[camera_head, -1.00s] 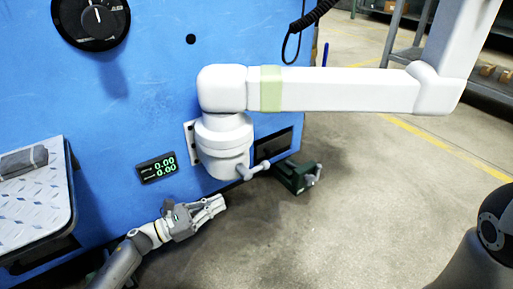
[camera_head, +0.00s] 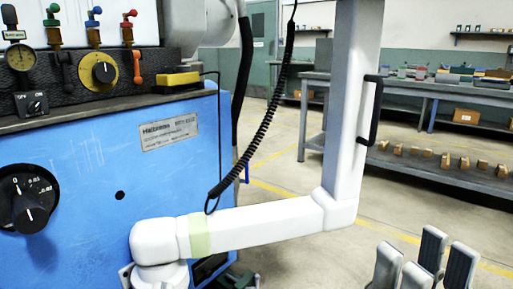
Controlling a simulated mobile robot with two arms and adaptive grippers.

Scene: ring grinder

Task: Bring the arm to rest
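A white jointed arm (camera_head: 262,224) with a pale green band (camera_head: 199,236) is mounted low on the front of the blue machine (camera_head: 110,165). Its lower link runs right from the rounded joint (camera_head: 158,242) to an elbow, where a tall white post (camera_head: 349,100) with a black handle (camera_head: 371,112) rises out of the top of the picture. My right gripper (camera_head: 425,268) shows at the bottom right, its grey padded fingers pointing up and spread apart with nothing between them. It is below and right of the elbow, apart from it. My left gripper is out of view.
A black coiled cable (camera_head: 266,135) hangs left of the post. A dial (camera_head: 28,198), gauge (camera_head: 19,57) and several coloured valves are on the machine at left. Shelving (camera_head: 440,170) with small boxes stands behind. Grey floor (camera_head: 375,235) is clear between.

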